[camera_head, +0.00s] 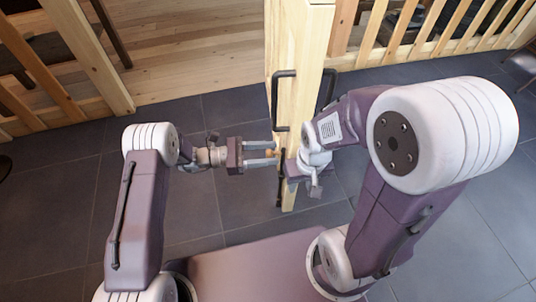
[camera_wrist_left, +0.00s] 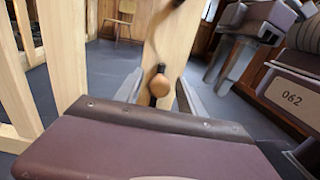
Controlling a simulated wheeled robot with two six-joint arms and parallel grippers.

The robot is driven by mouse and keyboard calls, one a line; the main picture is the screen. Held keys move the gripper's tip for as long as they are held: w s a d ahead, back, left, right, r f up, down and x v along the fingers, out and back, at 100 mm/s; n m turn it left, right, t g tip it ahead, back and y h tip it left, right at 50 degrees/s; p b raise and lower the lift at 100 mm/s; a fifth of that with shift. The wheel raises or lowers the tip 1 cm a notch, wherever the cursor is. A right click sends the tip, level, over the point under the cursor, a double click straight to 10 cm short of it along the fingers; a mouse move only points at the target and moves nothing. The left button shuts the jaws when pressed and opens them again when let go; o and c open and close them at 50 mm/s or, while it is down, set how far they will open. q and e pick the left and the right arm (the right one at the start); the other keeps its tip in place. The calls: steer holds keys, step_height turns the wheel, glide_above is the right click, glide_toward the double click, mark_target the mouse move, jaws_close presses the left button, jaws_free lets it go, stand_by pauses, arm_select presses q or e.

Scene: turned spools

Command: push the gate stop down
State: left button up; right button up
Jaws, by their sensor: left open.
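The gate (camera_head: 296,80) is a pale wooden panel standing partly swung out, with its end edge towards me. The gate stop is a dark rod (camera_head: 281,180) low on the gate with a round wooden knob (camera_head: 270,153). In the left wrist view the knob (camera_wrist_left: 155,86) sits in front of the dark rod, between my fingers. My left gripper (camera_head: 276,153) is open, its two fingers on either side of the knob; contact cannot be told. My right gripper (camera_head: 316,187) hangs on the other side of the gate, partly hidden, its fingers unclear.
A black handle (camera_head: 283,100) is on the gate above the stop. Slatted wooden fencing (camera_head: 430,40) runs on both sides, with a wooden floor (camera_head: 190,60) behind the opening. Dark tiles (camera_head: 220,200) around the gate's foot are clear.

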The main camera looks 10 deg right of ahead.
arm_select(q)
jaws_close()
stand_by(1.4)
